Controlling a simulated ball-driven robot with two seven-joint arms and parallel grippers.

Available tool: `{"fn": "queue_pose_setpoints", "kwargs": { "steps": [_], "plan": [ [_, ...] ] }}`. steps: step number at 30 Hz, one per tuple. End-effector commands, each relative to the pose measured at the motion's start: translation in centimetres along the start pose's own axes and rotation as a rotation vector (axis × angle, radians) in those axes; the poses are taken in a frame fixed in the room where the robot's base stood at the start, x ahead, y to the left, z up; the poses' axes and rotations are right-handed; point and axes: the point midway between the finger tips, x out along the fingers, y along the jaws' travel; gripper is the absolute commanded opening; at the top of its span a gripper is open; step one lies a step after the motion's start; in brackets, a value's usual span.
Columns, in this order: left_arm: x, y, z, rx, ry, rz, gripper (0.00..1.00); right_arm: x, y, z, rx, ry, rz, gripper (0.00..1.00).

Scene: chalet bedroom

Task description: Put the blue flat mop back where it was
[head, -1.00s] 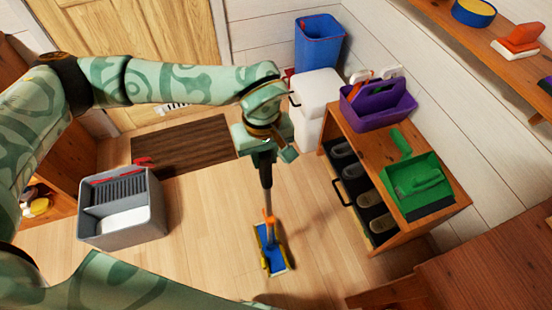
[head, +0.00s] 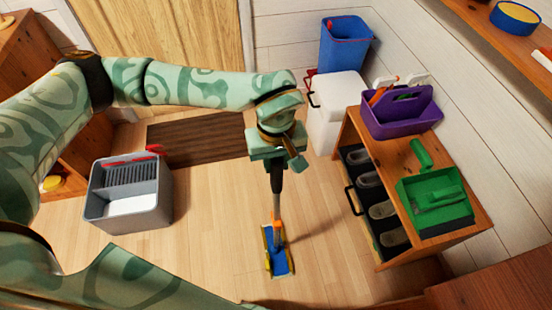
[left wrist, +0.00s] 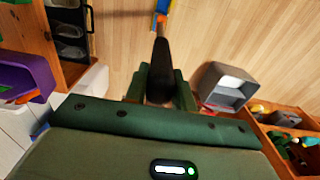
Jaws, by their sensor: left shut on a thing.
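The blue flat mop (head: 279,262) stands roughly upright in the head view, its blue head with yellow edges on or just above the wooden floor; I cannot tell which. Its orange joint and grey pole lead up to a black handle grip. My left gripper (head: 277,160) is shut on that black grip. In the left wrist view the black handle (left wrist: 160,70) sits between the green fingers (left wrist: 160,88), with the orange and blue parts beyond it at the top edge. My right gripper is not in view.
A grey bucket with a wringer (head: 128,190) stands on the left near a brown doormat (head: 197,140). A wooden shoe bench (head: 400,163) on the right carries a purple caddy (head: 402,115) and a green dustpan (head: 436,205). A white bin (head: 335,105) and blue bin (head: 346,45) stand behind.

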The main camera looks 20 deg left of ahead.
Motion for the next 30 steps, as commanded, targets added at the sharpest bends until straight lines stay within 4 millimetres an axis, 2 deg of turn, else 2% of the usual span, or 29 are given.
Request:
{"fn": "queue_pose_setpoints", "kwargs": {
  "steps": [1,5,6,7,8,16,19,30],
  "plan": [
    [0.7,-0.2,0.1,0.003,-0.002,-0.007,0.00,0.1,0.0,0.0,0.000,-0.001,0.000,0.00],
    [1.0,-0.3,0.1,0.004,-0.003,-0.010,0.00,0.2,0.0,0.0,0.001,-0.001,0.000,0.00],
    [1.1,-0.4,0.2,0.004,-0.004,-0.013,0.37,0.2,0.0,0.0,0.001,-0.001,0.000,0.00],
    [1.1,-0.4,0.2,0.004,-0.005,-0.013,0.45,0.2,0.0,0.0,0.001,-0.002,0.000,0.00],
    [1.1,-0.3,0.2,0.004,-0.005,-0.012,0.47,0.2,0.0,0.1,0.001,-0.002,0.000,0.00],
    [0.7,-0.2,0.1,0.003,-0.003,-0.008,0.47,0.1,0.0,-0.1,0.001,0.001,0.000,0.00],
    [-0.1,-0.2,0.1,0.002,-0.002,-0.007,0.47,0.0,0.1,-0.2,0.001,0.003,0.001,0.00],
    [-9.1,-0.1,0.0,0.003,0.005,-0.002,0.47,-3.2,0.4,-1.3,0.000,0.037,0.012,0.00]
  ]
}}
